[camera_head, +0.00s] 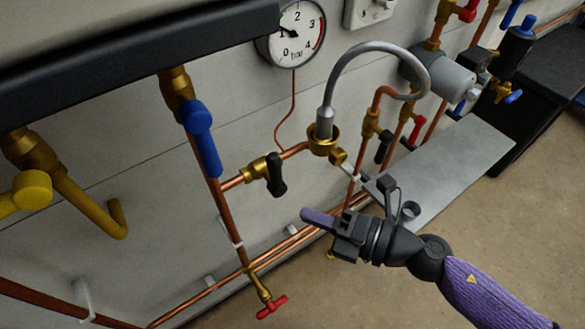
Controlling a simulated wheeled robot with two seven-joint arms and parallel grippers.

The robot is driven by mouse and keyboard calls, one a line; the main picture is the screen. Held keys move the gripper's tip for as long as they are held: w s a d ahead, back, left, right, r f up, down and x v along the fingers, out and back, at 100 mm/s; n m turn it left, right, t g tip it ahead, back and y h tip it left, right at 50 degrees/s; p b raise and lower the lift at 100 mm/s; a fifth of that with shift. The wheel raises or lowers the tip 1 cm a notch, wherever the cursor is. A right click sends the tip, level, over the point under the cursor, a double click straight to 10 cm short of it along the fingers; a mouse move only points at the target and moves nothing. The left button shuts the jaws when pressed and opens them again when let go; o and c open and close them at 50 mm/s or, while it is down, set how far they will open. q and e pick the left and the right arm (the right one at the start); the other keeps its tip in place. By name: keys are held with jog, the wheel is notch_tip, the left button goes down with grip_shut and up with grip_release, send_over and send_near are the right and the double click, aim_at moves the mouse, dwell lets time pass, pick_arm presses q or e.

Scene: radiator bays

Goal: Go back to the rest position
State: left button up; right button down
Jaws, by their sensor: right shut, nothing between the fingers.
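My right gripper (319,217) comes in from the lower right on a purple and black arm. Its fingers look closed together, with nothing seen between them. It is in front of the copper pipes and the left end of a grey metal shelf (455,170), apart from the valves as far as the view shows. My left gripper is not in view.
A pressure gauge (297,31) is on the wall. A grey hose (372,46) curves down to a brass fitting. Valves with blue (204,137), black (277,174), yellow (31,190) and red (272,307) handles stick out. Open floor (520,240) lies at right.

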jog(key=w+d+f+m+t+h+b, duration=0.1)
jog(key=w+d+f+m+t+h, duration=0.15)
jog(key=f+m, duration=0.35)
jog(key=w+d+f+m+t+h+b, duration=0.1)
jog(key=w+d+f+m+t+h, duration=0.1)
jog(key=d+f+m+h, duration=0.25)
jog(key=s+d+f+m+g+h, duration=0.1)
jog(key=s+d+f+m+h, duration=0.2)
jog(key=f+m, duration=0.35)
jog(key=s+d+f+m+g+h, duration=0.1)
jog(key=s+d+f+m+h, duration=0.2)
jog(key=f, duration=0.7)
jog(key=s+f+m+g+h+b, duration=0.1)
jog(key=s+f+m+g, duration=0.3)
jog(key=s, duration=0.9)
jog(key=s+d+f+m+g+h+b, duration=0.1)
jog(key=s+f+m+g, duration=0.4)
jog(key=s+f, duration=0.5)
jog(key=s+m, duration=0.1)
jog(key=s, duration=0.2)
jog(key=shift+s+f+m, duration=0.15)
jog(key=shift+f+m, duration=0.05)
jog(key=shift+m, duration=0.1)
jog(key=shift+d, duration=0.1)
